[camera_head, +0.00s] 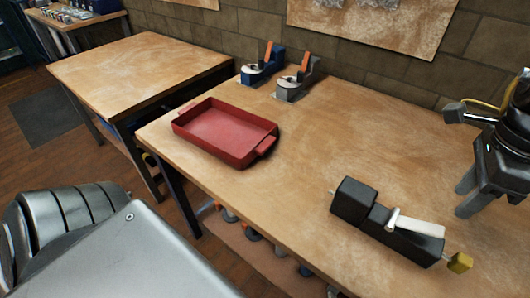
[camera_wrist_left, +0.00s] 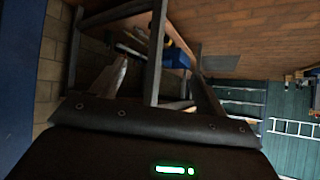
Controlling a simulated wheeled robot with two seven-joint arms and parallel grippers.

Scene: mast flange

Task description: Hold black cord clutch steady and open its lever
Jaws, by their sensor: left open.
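The black cord clutch (camera_head: 357,203) lies on the wooden table at the lower right of the head view. Its white lever (camera_head: 415,224) lies along its top, close to the body. The clutch is not in that view.
A red tray (camera_head: 225,132) stands on the left part of the table (camera_head: 350,125). Two clamp-like devices with orange levers, one blue (camera_head: 258,72) and one grey (camera_head: 293,85), stand at the back edge by the brick wall. The table middle is clear. Another table (camera_head: 145,65) stands left.

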